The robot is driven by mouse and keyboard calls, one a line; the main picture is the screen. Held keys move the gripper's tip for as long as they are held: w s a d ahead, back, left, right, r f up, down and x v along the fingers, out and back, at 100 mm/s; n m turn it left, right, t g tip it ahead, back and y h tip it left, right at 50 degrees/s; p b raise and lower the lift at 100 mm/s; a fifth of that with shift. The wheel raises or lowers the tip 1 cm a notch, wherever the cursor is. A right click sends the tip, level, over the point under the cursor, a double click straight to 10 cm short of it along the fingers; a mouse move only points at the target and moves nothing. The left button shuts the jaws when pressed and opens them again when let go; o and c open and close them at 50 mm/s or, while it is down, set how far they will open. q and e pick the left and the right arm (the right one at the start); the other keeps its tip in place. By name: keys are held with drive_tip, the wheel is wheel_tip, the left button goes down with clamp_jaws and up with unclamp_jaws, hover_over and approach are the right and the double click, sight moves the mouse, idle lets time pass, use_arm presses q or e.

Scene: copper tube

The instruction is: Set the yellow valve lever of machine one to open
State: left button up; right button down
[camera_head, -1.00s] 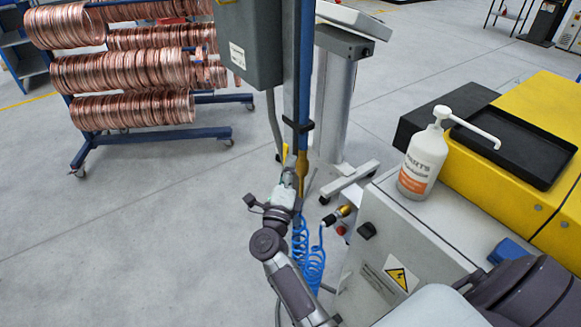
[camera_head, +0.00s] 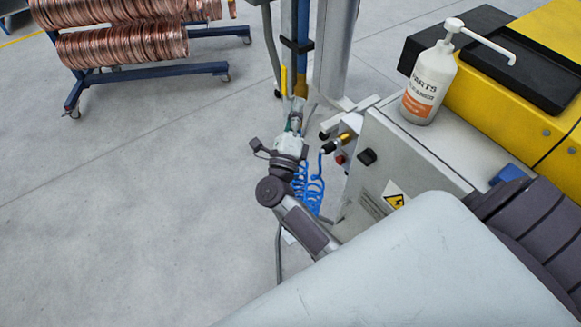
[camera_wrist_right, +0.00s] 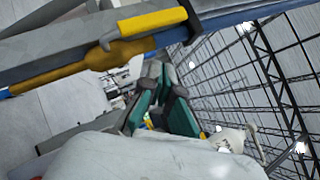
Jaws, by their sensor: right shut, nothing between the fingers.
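The yellow lever (camera_head: 284,80) stands upright beside the blue pipe (camera_head: 303,20) in the head view, roughly parallel to it. The brass-coloured valve body (camera_head: 301,88) sits on the pipe. In the right wrist view, the yellow lever (camera_wrist_right: 150,22) lies along the pipe beside the brass valve body (camera_wrist_right: 115,55). My right gripper (camera_head: 298,104) is just below the valve in the head view. In the wrist view, its green-padded fingers (camera_wrist_right: 157,72) are shut and empty, apart from the lever in that picture. My left gripper is out of view.
A grey cabinet (camera_head: 372,150) with a white pump bottle (camera_head: 430,82) stands right of my arm, beside a yellow machine (camera_head: 485,75). A coiled blue hose (camera_head: 310,190) hangs close to my right wrist. Copper coils (camera_head: 120,45) hang on a rack at upper left. The left floor is clear.

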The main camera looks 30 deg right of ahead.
drive_tip(key=s+a+f+m+g+h+b, duration=0.1)
drive_tip(key=s+a+f+m+h+b, duration=0.1)
drive_tip(key=s+a+f+m+b, duration=0.3)
drive_tip(key=s+a+f+h+b, duration=0.2)
drive_tip(key=s+f+b, duration=0.1)
drive_tip(key=f+b, duration=0.3)
drive_tip(key=w+a+f+n+t+y, duration=0.2)
drive_tip(key=a+f+n+t+y, duration=0.1)
drive_tip(key=f+n+y, duration=0.7)
drive_tip(key=w+a+f+n+t+y, duration=0.2)
drive_tip(key=a+f+n+t+y, duration=0.15)
drive_tip(key=f+n+y, duration=0.6)
drive_tip(key=s+a+f+n+g+y, duration=0.1)
drive_tip(key=s+f+n+g, duration=0.2)
drive_tip(key=f+n, duration=0.35)
drive_tip(key=s+a+f+n+g+y, duration=0.1)
drive_tip(key=s+f+n+g, duration=0.3)
drive_tip(key=f, duration=0.6)
drive_tip(key=s+d+f+n+g+p, duration=0.15)
drive_tip(key=s+f+n+g, duration=0.4)
drive_tip(key=s+f, duration=0.8)
drive_tip(key=s+d+f+n+g, duration=0.2)
drive_tip(key=s+d+f+g, duration=0.1)
drive_tip(key=s, duration=0.7)
drive_tip(key=s+d+f+n+g, duration=0.3)
drive_tip(key=s+g, duration=0.1)
drive_tip(key=s, duration=0.6)
drive_tip(key=shift+s+f+g+h, duration=0.25)
drive_tip(key=shift+f+g+h, duration=0.05)
drive_tip(key=shift+f+h, duration=0.1)
